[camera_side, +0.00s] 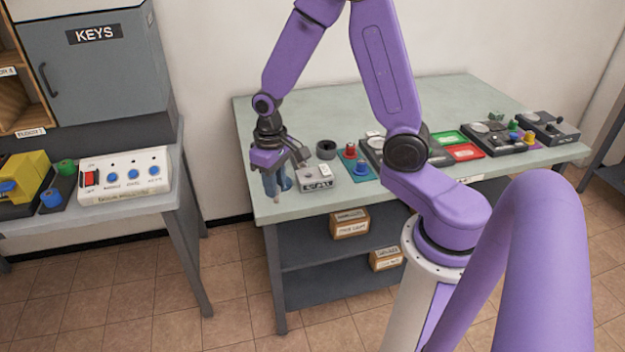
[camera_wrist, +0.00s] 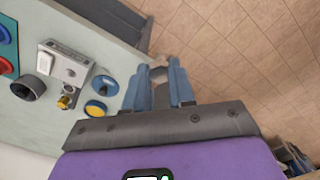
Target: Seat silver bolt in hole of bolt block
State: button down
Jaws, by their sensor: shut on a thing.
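My gripper (camera_side: 275,187) is at the left end of the green-topped table, pointing down, left of the bolt block (camera_side: 318,179). In the wrist view its blue fingers (camera_wrist: 160,88) are shut on a small pale silver piece, which looks like the silver bolt (camera_wrist: 158,72). Its head shows between the fingertips; the rest is hidden. The bolt is apart from the block. The grey-white bolt block (camera_wrist: 66,64) also shows left of the fingers in the wrist view, with a label along one side.
A dark round cup (camera_side: 326,149) stands behind the block. A red-and-blue peg board (camera_side: 354,163) is right of the block. The table's edge is close to the fingers.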

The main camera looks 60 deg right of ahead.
jog(key=shift+d, duration=0.1)
dwell(0.3)
jog(key=shift+w+d+f+m, duration=0.55)
jog(key=shift+d+f+m, duration=0.5)
jog(key=shift+d, duration=2.4)
jog(key=shift+w+d+f+m, duration=0.6)
jog(key=shift+d+f+m, duration=0.5)
jog(key=shift+d, duration=2.35)
jog(key=shift+w+d+f+m, duration=0.55)
jog(key=shift+d+f+m, duration=0.5)
jog(key=shift+d, duration=2.4)
jog(key=shift+f, duration=1.3)
jog(key=c, duration=0.6)
grip_release()
jog(key=shift+c, duration=0.2)
jog(key=shift+r, duration=0.1)
